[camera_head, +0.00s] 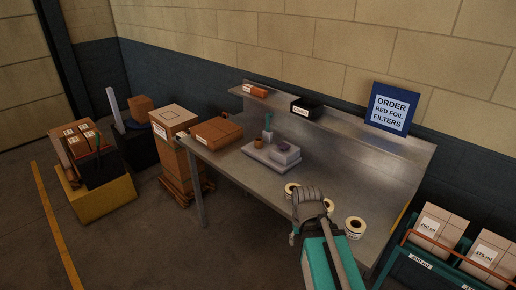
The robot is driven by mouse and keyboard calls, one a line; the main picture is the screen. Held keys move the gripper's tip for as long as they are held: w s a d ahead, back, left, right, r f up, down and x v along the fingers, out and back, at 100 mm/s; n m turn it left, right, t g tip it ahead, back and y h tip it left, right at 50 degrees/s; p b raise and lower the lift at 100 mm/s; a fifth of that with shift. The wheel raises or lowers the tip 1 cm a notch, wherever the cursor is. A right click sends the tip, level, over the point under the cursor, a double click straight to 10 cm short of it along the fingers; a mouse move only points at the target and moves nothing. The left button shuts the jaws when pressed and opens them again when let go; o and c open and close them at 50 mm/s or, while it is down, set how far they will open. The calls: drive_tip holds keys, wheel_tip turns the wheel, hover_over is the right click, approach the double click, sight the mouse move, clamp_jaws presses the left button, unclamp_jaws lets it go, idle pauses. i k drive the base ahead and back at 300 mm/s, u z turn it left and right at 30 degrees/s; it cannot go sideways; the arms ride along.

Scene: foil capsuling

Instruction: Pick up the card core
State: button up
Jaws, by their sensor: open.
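Several cream ring-shaped rolls with dark centres lie on the steel bench (235,168). One roll (291,189) is just left of my grey arm, one (329,205) is partly behind it, and one (355,227) is to its right near the bench's right end. They are too small to tell which, if any, is the card core. My gripper (292,239) hangs at the left of my arm, over the front edge of the bench as seen here. Its fingers are tiny and hard to make out. No object shows in them.
A pale grey device (272,159) stands mid-bench. A brown carton (217,133) sits at the left end. Bench front left is clear.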

sight(257, 144)
drive_tip(key=u, duration=1.95)
drive_tip(key=i, duration=1.25)
drive_tip(key=z, duration=0.35)
